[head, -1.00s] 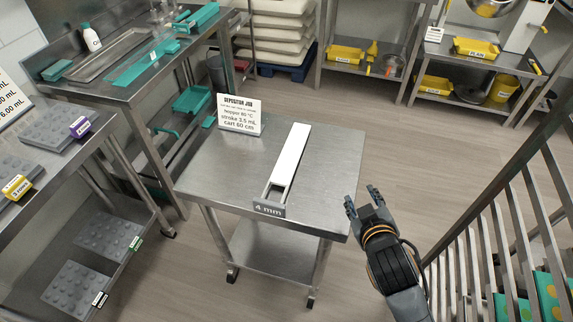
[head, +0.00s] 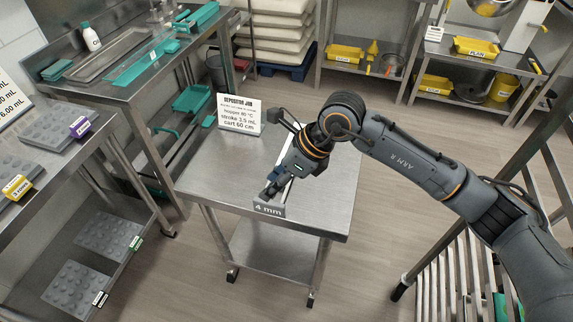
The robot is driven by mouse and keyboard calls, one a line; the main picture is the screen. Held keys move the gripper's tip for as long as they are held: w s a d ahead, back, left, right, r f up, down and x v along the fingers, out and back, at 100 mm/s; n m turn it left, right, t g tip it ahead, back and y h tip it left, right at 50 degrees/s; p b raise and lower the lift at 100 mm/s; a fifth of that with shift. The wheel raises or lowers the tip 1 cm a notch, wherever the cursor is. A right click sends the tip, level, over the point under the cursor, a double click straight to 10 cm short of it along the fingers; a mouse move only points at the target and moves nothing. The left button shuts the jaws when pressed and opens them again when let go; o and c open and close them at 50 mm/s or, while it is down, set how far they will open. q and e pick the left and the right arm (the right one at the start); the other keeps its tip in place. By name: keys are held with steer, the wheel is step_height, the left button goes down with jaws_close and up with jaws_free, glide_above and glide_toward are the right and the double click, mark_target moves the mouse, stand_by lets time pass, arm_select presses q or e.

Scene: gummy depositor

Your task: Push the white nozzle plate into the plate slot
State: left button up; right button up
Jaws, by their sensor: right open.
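The white nozzle plate (head: 286,192) lies on the steel cart (head: 215,178). Its grey end carries a "4 mm" label (head: 269,209) at the cart's front edge. Most of its white length is hidden behind my right arm. My right gripper (head: 271,190) is open, pointing down at the handle end of the plate, just behind the label. I cannot tell whether its fingers touch the plate. I cannot make out a plate slot in this view. My left gripper is not in view.
A "Depositor job" sign (head: 240,114) stands at the cart's back. Steel tables with trays and moulds are on the left. Shelves with yellow bins (head: 347,54) stand at the back, and a slatted metal rack (head: 455,275) is at the lower right. Floor around the cart is clear.

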mark_target(270, 202)
steer(key=f, duration=0.2)
steer(key=w+f+h+p, duration=0.1)
steer(key=f, duration=0.2)
steer(key=w+f+h, duration=0.1)
steer(key=f, duration=0.1)
steer(key=shift+w+d+f, duration=0.25)
steer(key=shift+d+f, duration=0.05)
steer(key=shift+f, duration=0.05)
steer(key=shift+a+f+t+p, duration=0.2)
steer(key=shift+f+t+p, duration=0.15)
steer(key=shift+f, duration=0.1)
steer(key=shift+a+f+p, duration=0.15)
steer(key=shift+f+p, duration=0.15)
steer(key=shift+f, duration=0.05)
steer(key=p+x, duration=0.1)
steer(key=x, duration=0.3)
steer(key=shift+w+a+f, duration=0.1)
steer(key=shift+w+f, duration=0.05)
steer(key=shift+c, duration=0.6)
jaws_close()
